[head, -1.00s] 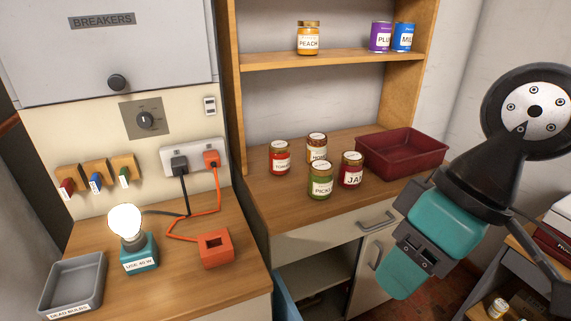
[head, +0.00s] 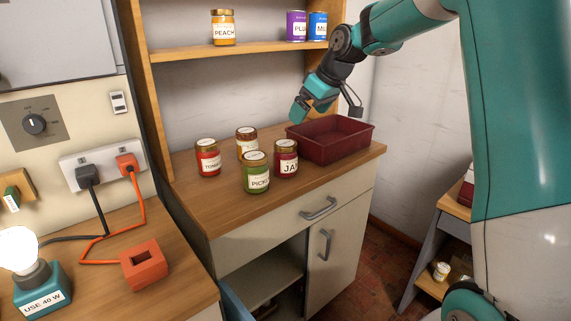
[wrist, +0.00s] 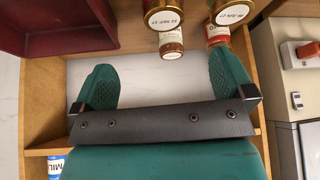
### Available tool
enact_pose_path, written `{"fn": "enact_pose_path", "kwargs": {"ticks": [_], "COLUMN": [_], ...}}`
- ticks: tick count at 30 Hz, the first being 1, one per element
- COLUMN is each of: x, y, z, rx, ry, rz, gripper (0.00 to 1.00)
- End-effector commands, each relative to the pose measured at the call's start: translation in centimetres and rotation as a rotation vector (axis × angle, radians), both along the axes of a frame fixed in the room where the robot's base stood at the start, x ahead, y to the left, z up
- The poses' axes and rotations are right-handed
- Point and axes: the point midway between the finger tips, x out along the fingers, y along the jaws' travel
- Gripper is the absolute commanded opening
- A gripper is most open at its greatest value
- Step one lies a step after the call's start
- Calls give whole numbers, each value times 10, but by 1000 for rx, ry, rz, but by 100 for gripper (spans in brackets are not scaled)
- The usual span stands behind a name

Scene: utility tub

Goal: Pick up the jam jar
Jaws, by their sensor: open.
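The jam jar (head: 286,160) is a dark red jar with a pale lid and a white label. It stands upright on the wooden counter, just left of the maroon tray. My gripper (head: 299,108) is above and behind it, near the tray's back left corner, apart from the jar. In the wrist view my gripper (wrist: 163,78) has its two green fingers wide apart with nothing between them. Several jar lids show at the top of that view; their names are too unclear to tell which is the jam.
A green pickle jar (head: 256,173) stands close at the jam jar's left, with an amber jar (head: 246,138) and a tomato jar (head: 208,158) behind and left. The maroon tray (head: 345,150) is at the right. A shelf (head: 240,48) with a peach jar (head: 223,28) and cans hangs above.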

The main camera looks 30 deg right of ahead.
Motion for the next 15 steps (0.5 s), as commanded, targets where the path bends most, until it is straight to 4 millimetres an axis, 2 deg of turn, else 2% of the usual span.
{"fn": "enact_pose_path", "kwargs": {"ticks": [3, 9, 15], "x": [12, 32, 44], "y": [7, 16, 21], "z": [-25, -64, -86], "rx": [3, 3, 1], "ry": [8, 5, 4], "rz": [3, 4, 1], "gripper": [100, 100, 100]}}
